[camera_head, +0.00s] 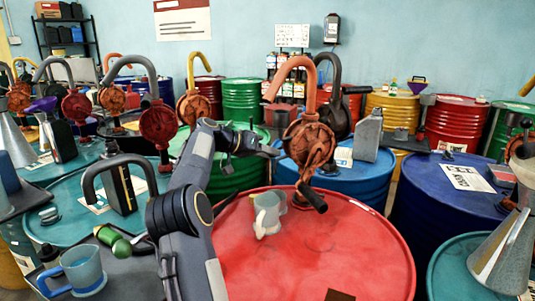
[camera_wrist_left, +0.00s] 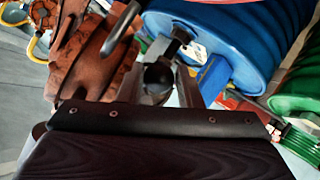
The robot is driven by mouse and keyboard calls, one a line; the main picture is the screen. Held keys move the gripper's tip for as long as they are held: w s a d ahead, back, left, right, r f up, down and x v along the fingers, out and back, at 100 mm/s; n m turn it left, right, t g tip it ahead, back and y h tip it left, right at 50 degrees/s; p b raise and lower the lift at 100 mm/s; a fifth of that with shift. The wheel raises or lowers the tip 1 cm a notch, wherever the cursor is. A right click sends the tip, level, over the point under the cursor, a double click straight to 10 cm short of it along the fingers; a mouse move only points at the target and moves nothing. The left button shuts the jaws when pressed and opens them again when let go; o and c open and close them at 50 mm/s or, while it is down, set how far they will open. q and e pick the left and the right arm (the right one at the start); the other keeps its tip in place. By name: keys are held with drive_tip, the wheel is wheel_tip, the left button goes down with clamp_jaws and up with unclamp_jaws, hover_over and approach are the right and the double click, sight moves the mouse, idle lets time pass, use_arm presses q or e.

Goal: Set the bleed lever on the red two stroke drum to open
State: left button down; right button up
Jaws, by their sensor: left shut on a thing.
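The red drum (camera_head: 350,250) stands at front centre in the head view. Its rusty rotary pump (camera_head: 308,145) is upright at the drum's back, with a salmon bent spout pipe and a black-gripped crank (camera_head: 313,198) pointing down. My left gripper (camera_head: 268,150) reaches in from the lower left to the left side of this pump. In the left wrist view its fingers (camera_wrist_left: 164,86) are shut around a dark round knob (camera_wrist_left: 158,77), seemingly the bleed lever's end. The rusty pump body (camera_wrist_left: 95,60) is beside it. The lever's setting cannot be made out. My right gripper is not in view.
Blue drums (camera_head: 425,205) stand behind and to the right, with a grey can (camera_head: 367,138) on one. A teal drum (camera_head: 145,210) is left. Several other pumps rise around.

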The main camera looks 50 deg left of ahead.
use_arm(q)
drive_tip(key=shift+a+f, duration=0.15)
drive_tip(key=shift+f, duration=0.8)
drive_tip(key=c, duration=1.3)
unclamp_jaws()
drive_tip(key=shift+f, duration=0.1)
drive_tip(key=shift+w+a+r, duration=0.1)
drive_tip(key=shift+w+r, duration=0.05)
drive_tip(key=shift+r, duration=0.1)
drive_tip(key=shift+r, duration=0.15)
